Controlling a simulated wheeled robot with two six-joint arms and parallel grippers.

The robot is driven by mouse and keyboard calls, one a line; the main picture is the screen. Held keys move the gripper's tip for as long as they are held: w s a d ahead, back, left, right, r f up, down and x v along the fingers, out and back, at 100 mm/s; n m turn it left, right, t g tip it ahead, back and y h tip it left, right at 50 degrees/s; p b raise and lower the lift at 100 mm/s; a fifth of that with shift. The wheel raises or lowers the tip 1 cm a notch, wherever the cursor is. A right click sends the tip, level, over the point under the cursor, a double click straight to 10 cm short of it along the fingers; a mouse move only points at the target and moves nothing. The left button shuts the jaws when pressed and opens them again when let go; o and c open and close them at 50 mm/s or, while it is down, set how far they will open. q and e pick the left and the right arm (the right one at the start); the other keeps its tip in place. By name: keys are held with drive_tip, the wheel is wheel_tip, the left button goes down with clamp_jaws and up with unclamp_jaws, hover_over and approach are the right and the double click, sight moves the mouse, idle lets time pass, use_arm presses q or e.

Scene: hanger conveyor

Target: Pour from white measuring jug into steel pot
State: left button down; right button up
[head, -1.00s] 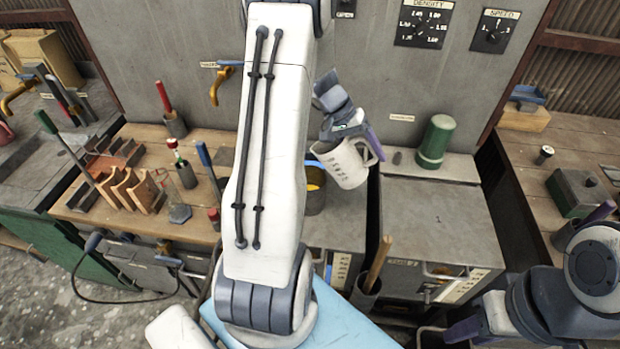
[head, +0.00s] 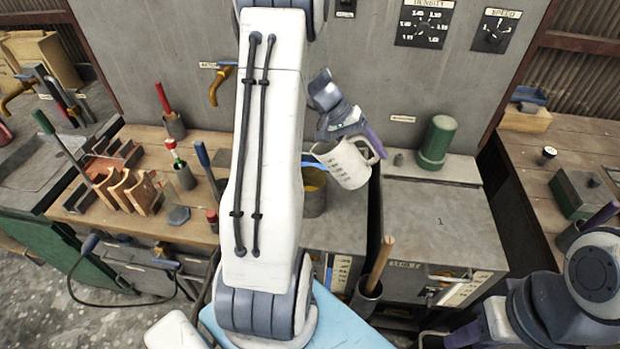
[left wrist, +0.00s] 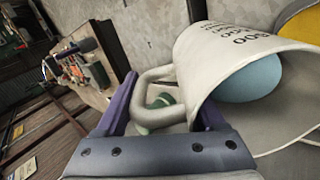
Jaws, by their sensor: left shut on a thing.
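The white measuring jug (head: 345,165), with dark markings, is held tilted to the left, its mouth toward the steel pot (head: 315,200). The pot stands on the bench, partly hidden behind my left arm, with yellow inside. A light-blue streak shows at the jug's lip; in the left wrist view light blue also shows inside the tilted jug (left wrist: 225,55). My left gripper (head: 362,139) is shut on the jug's handle, with its fingers either side of it in the left wrist view. My right gripper (head: 478,332) is low at the right, and its jaw opening is unclear.
A green canister (head: 437,143) stands right of the jug on the grey cabinet. A container with a wooden handle (head: 378,262) is in front. A wooden rack (head: 130,190) and several tools stand on the left bench. The grey cabinet top (head: 435,215) is mostly clear.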

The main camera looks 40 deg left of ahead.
use_arm(q)
drive_tip(key=shift+r+h+b, duration=0.1)
drive_tip(key=shift+h+b, duration=0.2)
drive_tip(key=shift+b, duration=0.35)
drive_tip(key=shift+a+t, duration=0.1)
drive_tip(key=shift+t, duration=0.2)
drive_tip(key=shift+r, duration=0.2)
drive_tip(key=shift+b, duration=0.3)
drive_tip(key=shift+h+b, duration=0.4)
drive_tip(key=shift+h, duration=0.1)
drive_tip(key=shift+a+r+t+b, duration=0.1)
drive_tip(key=shift+t+b, duration=0.2)
drive_tip(key=shift+b, duration=0.05)
drive_tip(key=shift+s, duration=0.1)
